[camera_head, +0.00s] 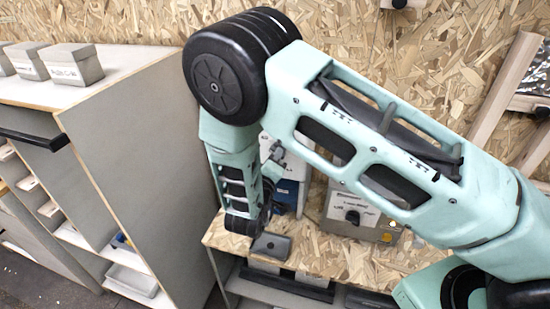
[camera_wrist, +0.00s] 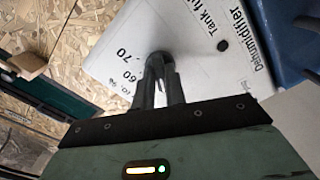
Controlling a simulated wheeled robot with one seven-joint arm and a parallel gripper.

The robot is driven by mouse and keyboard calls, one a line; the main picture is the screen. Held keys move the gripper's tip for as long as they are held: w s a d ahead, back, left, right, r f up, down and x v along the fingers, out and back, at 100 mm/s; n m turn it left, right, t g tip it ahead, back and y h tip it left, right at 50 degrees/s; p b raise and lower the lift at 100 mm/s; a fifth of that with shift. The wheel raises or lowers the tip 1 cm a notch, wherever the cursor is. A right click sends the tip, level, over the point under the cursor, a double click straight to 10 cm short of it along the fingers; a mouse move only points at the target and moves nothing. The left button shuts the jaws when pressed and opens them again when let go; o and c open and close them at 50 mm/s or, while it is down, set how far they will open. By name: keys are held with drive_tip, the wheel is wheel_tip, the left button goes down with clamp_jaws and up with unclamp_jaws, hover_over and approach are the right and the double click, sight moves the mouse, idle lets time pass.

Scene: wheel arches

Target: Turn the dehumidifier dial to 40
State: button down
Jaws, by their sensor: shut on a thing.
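The dehumidifier (camera_wrist: 200,70) shows in the wrist view as a white panel with black print reading "Dehumidifier" and "Tank fu…", tilted in the picture. Its dark dial (camera_wrist: 160,58) sits beside the printed numbers 60 and 70. My gripper (camera_wrist: 161,74) is shut on the dial, one finger on each side. The fingers and palm hide part of the scale, and I cannot read the dial's pointer. In the head view my arm hides most of this contact, and I cannot make out the dial there.
A blue object (camera_wrist: 295,35) stands close on the right in the wrist view. In the head view a grey box with a black knob (camera_head: 352,216) stands on the chipboard bench (camera_head: 325,258). A grey cabinet (camera_head: 140,130) is at left, and a chipboard wall stands behind.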

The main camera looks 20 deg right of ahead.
idle(0.4)
drive_tip(key=c, duration=1.4)
unclamp_jaws()
drive_tip(key=shift+c, duration=0.2)
drive_tip(key=shift+s+a, duration=0.1)
drive_tip(key=b+v, duration=0.6)
drive_tip(key=v, duration=1.1)
